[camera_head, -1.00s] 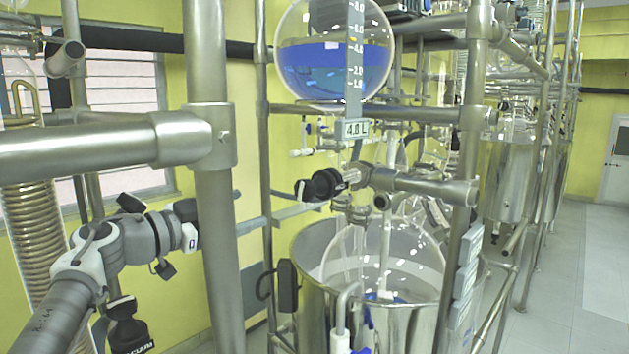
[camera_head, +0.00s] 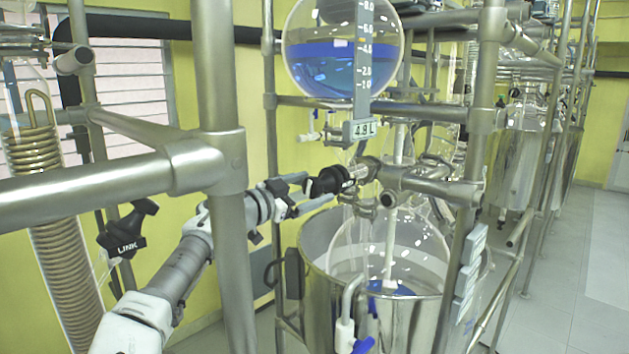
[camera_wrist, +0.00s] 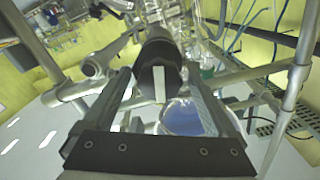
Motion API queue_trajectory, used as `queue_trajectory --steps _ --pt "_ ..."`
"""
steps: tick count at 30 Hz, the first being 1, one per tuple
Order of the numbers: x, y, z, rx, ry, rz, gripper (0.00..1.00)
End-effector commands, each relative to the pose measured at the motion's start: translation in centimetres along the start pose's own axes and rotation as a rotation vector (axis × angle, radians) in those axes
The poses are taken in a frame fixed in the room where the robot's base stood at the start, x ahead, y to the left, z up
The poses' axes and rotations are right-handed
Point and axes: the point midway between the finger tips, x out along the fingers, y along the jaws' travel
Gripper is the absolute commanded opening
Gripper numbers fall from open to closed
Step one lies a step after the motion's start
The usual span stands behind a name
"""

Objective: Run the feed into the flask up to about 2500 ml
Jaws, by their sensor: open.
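A round glass feed vessel (camera_head: 345,50) with blue liquid and a printed scale hangs at the top; its tag (camera_head: 362,129) seems to read 4.8 L. Below it, a black valve knob (camera_head: 328,182) sticks out to the left on the feed line. The large clear flask (camera_head: 420,245) sits in a steel pot, with a little blue visible low in it; its volume cannot be read. My gripper (camera_head: 312,191) is open at the knob's left end. In the wrist view the knob (camera_wrist: 158,58) lies between the two fingers, apparently without being gripped.
A steel frame post (camera_head: 222,120) and a horizontal rail (camera_head: 90,183) stand in front of my arm. The steel pot (camera_head: 318,290) rises below the gripper. A coil condenser (camera_head: 55,200) stands at left. Open floor (camera_head: 585,270) lies at right.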

Motion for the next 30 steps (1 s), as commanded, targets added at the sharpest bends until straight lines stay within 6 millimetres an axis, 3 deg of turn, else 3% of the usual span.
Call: queue_trajectory --steps 5,14,27,28,30 --pt "1.29 0.02 -0.07 0.0 0.0 0.001 0.92" --pt "1.43 0.03 0.01 0.0 0.0 0.0 0.9" --pt "1.39 0.01 -0.01 0.0 0.0 0.0 0.11" --pt "1.39 0.01 -0.01 0.0 0.0 0.0 0.06" --pt "1.39 0.01 0.0 0.0 0.0 0.0 0.06"
